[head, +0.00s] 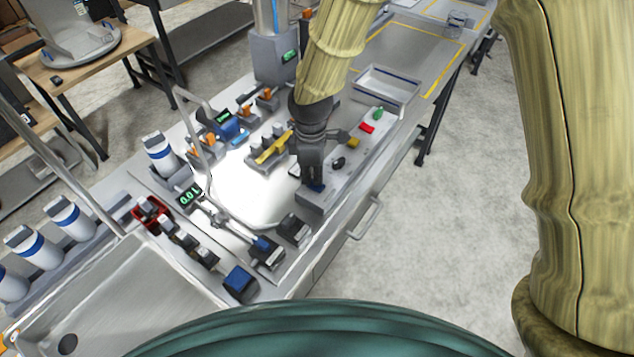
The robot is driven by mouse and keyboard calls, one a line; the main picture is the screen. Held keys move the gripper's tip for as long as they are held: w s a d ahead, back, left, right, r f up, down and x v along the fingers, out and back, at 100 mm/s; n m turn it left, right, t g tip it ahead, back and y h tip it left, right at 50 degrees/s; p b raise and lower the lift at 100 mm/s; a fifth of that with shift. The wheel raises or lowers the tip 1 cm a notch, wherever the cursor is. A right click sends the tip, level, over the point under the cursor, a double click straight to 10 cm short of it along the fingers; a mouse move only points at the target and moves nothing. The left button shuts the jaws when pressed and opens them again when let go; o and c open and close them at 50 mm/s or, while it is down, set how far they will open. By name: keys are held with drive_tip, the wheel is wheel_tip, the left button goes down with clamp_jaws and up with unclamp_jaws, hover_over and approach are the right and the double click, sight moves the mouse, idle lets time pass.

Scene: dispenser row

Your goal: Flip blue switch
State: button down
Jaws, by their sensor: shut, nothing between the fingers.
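A grey control strip (328,193) runs along the right edge of the bench, with coloured controls in a row. The small blue switch (317,187) is at its near end, partly hidden by my fingers. My gripper (314,179) is shut and empty, pointing down with its fingertips right at the blue switch. I cannot tell whether they touch it, or which way the switch is set. Further along the strip are a black knob (338,162), a yellow control (353,142), a red control (367,128) and a green one (378,113).
Left of my gripper stand a yellow-handled fixture (272,148) and a dispenser with a green readout (189,196). Black blocks (294,229) sit in front. A metal tray (386,88) lies behind, a sink (110,300) front left. The floor to the right is clear.

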sight(312, 183)
drive_tip(key=shift+r+p, duration=2.5)
drive_tip(key=shift+r, duration=0.85)
